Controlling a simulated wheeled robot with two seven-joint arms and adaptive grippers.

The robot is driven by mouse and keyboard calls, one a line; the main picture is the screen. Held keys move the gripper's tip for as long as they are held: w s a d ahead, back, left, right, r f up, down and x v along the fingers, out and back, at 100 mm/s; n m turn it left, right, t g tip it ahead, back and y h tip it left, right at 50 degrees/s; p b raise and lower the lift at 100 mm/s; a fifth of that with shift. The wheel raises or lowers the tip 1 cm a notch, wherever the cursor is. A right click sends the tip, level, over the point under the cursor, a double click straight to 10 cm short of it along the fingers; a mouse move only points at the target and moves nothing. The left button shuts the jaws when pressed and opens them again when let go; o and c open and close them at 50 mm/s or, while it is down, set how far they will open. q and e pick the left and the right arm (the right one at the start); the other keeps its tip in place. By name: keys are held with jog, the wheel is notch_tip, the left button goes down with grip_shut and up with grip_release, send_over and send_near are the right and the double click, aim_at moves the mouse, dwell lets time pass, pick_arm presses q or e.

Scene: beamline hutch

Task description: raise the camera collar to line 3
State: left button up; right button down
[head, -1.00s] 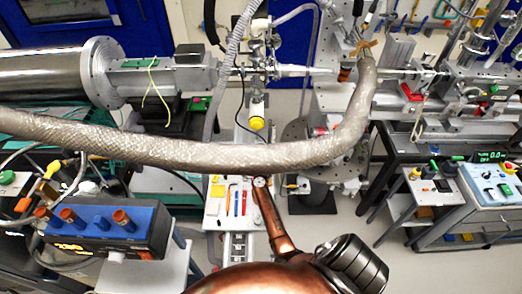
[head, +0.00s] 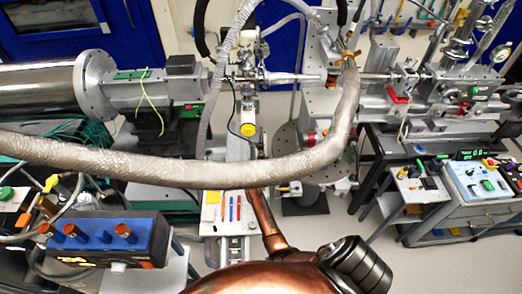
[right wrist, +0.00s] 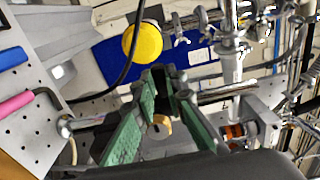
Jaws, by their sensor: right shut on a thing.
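My right gripper (right wrist: 165,85) shows in the right wrist view with green fingers and dark tips. The fingers are closed around a dark part between the tips, which looks like part of the camera collar; the tips hide most of it. A small brass-coloured knob (right wrist: 160,127) shows between the fingers, nearer the palm. I cannot make out line 3 or any scale marks. In the head view my copper right arm reaches up from the bottom and passes behind the thick hose, which hides its gripper. My left gripper is not in view.
A thick braided hose (head: 180,165) crosses the head view above my arm. A yellow round cap (head: 247,129) stands just beyond it. A tool board (head: 226,212) with coloured tools lies left of my arm. A blue box (head: 105,240) with orange knobs stands at the lower left.

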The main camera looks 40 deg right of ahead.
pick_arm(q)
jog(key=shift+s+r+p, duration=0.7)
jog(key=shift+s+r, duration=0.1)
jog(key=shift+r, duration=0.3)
pick_arm(e)
notch_tip(320, 180, up, 3)
jog(key=shift+w+f, duration=0.1)
jog(key=shift+w, duration=0.05)
jog(key=c, duration=2.2)
grip_release()
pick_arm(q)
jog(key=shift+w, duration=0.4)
pick_arm(e)
jog(key=shift+o, duration=1.2)
jog(key=shift+f, duration=0.15)
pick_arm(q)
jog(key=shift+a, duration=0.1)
